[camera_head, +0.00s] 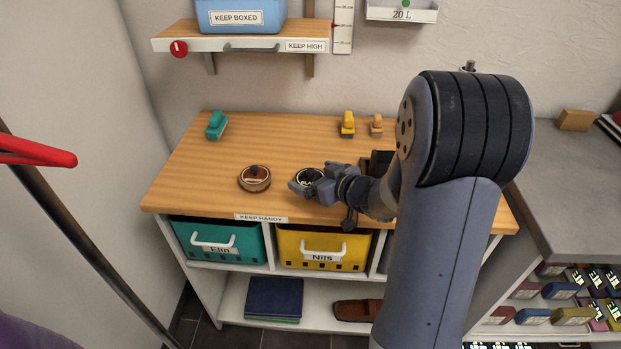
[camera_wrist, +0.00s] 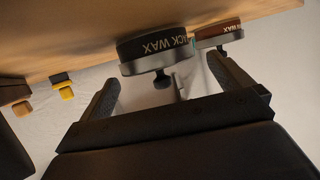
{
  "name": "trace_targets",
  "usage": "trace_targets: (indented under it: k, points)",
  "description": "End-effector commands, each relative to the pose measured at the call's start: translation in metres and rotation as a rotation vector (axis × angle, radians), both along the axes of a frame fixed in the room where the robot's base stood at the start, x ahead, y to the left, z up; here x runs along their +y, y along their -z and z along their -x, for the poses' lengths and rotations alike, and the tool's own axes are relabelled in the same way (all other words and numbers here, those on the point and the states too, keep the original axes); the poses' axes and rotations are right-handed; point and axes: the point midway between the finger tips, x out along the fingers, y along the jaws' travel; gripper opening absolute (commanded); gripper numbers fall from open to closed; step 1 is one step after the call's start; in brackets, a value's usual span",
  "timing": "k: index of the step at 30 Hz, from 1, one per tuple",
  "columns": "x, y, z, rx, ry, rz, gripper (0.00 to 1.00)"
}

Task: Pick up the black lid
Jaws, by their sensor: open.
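The black wax tin (camera_wrist: 152,46) has a dark band lettered "…CK WAX" and stands on the wooden worktop. Its lid (camera_wrist: 150,66) has a silvery rim and a small dark knob (camera_wrist: 162,80). In the head view the lid (camera_head: 310,175) is partly covered by my gripper (camera_head: 307,187). My gripper is open, and in the wrist view its fingers (camera_wrist: 165,90) stand apart on either side of the knob. I cannot tell whether they touch the lid. The lid sits on its tin.
A brown-topped tin (camera_head: 255,178) with a dark knob stands just left of the black one. A teal brush (camera_head: 217,125), a yellow brush (camera_head: 348,124) and a tan brush (camera_head: 377,125) stand along the back. A dark box (camera_head: 377,163) is right of my gripper.

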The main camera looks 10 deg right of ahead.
Motion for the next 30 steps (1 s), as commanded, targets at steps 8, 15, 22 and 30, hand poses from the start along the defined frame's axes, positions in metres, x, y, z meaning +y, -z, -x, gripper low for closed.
trace_targets:
  k: [8, 15, 22, 30]
  points:
    - [0.0021, 0.0012, -0.0036, 0.000, 0.000, -0.001, 0.98]
    - [0.0019, 0.0011, -0.0033, 0.000, 0.000, -0.001, 0.79]
    - [0.0019, 0.0014, -0.0033, 0.000, 0.000, -0.001, 0.61]
    - [0.0018, 0.0019, -0.0031, 0.001, 0.000, 0.000, 0.50]
